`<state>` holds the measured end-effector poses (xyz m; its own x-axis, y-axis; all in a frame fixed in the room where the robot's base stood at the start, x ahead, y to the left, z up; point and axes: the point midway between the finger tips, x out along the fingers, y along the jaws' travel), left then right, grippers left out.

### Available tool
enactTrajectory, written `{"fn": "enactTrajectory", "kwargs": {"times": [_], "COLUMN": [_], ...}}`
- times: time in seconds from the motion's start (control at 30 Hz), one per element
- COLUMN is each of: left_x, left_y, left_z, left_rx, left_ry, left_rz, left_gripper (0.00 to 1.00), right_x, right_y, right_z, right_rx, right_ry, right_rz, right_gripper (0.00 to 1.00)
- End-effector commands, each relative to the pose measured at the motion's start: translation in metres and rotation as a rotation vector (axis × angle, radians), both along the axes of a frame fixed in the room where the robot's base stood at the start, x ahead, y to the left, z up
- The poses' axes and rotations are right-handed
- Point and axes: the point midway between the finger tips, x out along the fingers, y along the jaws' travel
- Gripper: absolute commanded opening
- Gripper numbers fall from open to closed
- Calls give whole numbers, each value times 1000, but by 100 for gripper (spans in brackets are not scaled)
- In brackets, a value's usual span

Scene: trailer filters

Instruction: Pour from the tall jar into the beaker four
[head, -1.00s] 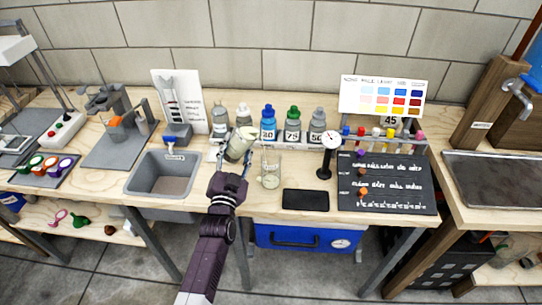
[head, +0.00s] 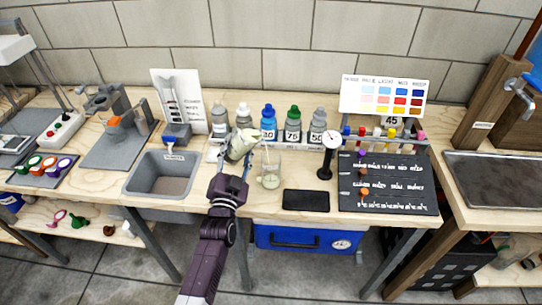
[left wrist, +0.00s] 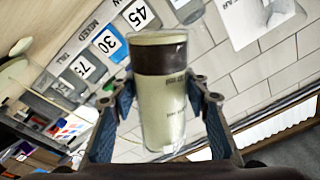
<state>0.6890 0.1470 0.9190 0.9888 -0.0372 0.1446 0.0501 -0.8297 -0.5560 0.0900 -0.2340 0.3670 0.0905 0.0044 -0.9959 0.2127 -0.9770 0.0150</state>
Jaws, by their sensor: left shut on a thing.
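The tall jar (head: 240,146) is glassy and holds something pale green. It is tilted, with its upper end toward the beaker on the right. My left gripper (head: 234,170) is shut around the jar's sides and holds it above the bench. In the left wrist view the jar (left wrist: 162,105) sits between both fingers (left wrist: 160,115), with a dark band near its far end. The clear beaker (head: 270,177) stands upright just right of the jar, with pale content low inside. A thin pale line shows above it; I cannot tell whether it is a stream. My right gripper is out of view.
Several bottles with number cards stand behind, including a blue-capped one (head: 268,122). A grey sink (head: 140,188) is on the left.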

Motion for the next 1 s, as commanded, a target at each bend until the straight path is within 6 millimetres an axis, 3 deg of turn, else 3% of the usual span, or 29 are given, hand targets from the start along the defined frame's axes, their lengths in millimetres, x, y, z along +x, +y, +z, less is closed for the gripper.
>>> {"fn": "enactTrajectory", "kwargs": {"times": [1.0], "left_x": [-4], "left_y": [-3], "left_z": [0], "left_rx": [67], "left_ry": [-25], "left_rz": [2], "left_gripper": [2], "right_x": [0], "right_y": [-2], "right_z": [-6], "right_rx": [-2], "right_ry": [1], "right_rz": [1], "right_gripper": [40]}}
